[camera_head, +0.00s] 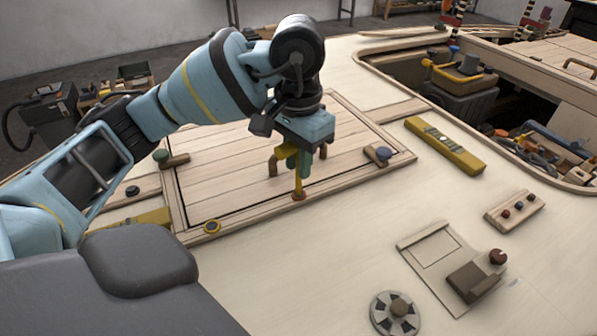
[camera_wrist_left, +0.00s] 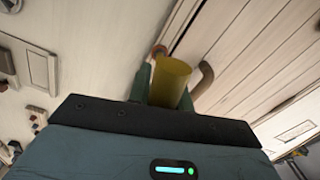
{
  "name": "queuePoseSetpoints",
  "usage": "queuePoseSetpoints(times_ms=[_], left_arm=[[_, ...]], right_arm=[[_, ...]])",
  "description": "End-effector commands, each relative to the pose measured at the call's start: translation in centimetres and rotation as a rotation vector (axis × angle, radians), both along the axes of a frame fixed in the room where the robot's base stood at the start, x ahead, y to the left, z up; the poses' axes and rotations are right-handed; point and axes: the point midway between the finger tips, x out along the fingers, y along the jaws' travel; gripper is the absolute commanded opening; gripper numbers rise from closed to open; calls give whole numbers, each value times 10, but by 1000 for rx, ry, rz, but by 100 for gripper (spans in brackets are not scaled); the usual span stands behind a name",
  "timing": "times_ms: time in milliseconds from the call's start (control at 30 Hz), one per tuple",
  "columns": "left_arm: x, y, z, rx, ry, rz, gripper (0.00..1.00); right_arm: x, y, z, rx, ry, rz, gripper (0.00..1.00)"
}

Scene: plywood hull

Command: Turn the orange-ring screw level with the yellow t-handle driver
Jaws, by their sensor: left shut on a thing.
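My left gripper (camera_head: 297,160) comes down from above at the front edge of the wooden hatch. Its green fingers are shut on the yellow t-handle driver (camera_head: 298,184), which points down, close to upright. The driver's lower end meets the orange-ring screw (camera_head: 298,196), whose head is hidden under it. I cannot tell whether the screw is level. In the left wrist view the yellow driver (camera_wrist_left: 172,80) stands between the fingers, with the orange ring (camera_wrist_left: 158,50) partly showing beyond it. My right gripper is not in view.
A yellow-ring fitting (camera_head: 212,227) and a black one (camera_head: 132,190) lie left on the deck. A blue-knobbed latch (camera_head: 379,154) and a green-knobbed latch (camera_head: 162,156) flank the hatch (camera_head: 225,195). A yellow level-like tool (camera_head: 445,146) lies right, before an open well.

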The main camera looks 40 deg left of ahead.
Motion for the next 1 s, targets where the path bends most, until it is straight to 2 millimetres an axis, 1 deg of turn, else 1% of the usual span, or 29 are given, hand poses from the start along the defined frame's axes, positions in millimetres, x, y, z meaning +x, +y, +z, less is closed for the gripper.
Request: queuePoseSetpoints(times_ms=[167,400,500,600,833,1000], left_arm=[[0,0,1,-1,-1,36,0],[0,-1,1,-1,-1,294,0],[0,-1,1,-2,-2,368,0],[0,-1,0,-1,-2,398,0],[0,-1,0,0,-1,398,0],[0,-1,6,-1,-2,397,0]], right_arm=[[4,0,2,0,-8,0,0],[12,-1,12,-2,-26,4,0],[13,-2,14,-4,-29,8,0],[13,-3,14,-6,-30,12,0],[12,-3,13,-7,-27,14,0],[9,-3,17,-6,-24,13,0]])
